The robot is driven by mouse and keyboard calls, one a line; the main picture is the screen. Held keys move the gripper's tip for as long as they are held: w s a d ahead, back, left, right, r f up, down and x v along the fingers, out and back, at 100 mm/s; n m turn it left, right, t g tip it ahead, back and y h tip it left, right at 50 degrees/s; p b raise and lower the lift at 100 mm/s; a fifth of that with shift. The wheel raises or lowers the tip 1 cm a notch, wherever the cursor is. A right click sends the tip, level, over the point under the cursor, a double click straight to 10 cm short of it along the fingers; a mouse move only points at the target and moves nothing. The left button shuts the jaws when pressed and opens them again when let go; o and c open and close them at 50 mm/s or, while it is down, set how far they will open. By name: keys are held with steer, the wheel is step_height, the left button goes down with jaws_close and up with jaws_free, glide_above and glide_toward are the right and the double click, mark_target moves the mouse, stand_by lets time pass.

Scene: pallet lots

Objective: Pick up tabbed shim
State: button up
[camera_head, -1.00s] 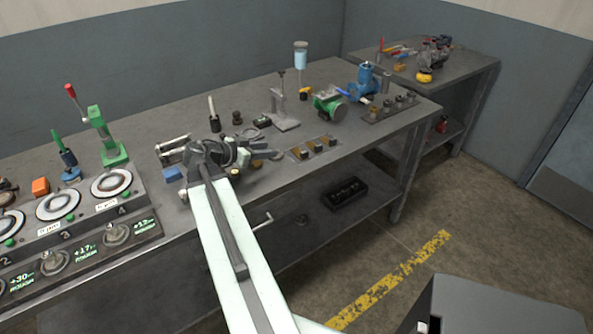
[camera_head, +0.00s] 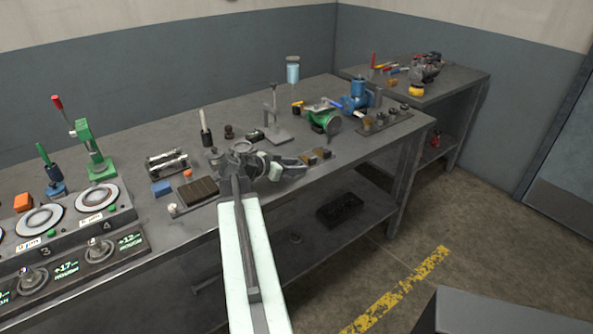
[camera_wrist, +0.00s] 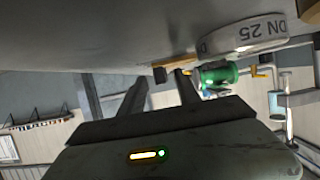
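I cannot pick out the tabbed shim for certain in either view. The wrist view shows a thick pale round piece marked "DN 25" (camera_wrist: 248,35) close to the grey bench surface; I cannot tell whether it has a tab. My gripper (camera_wrist: 157,92) shows there as two dark fingers, apart, with nothing visible between them. A small brown-and-dark block (camera_wrist: 172,68) is just beyond the fingertips. My wrist hides part of the bench.
A green valve-like piece (camera_head: 322,117), a blue fitting (camera_head: 357,97) and a grey stand (camera_head: 275,120) are behind the gripper. A dark slatted block (camera_head: 197,191) lies to the left, near the dial panel (camera_head: 75,235). A black bin (camera_head: 340,211) sits on the lower shelf.

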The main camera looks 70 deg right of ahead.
jaws_close()
step_height(320, 180, up, 10)
steer(key=p, duration=1)
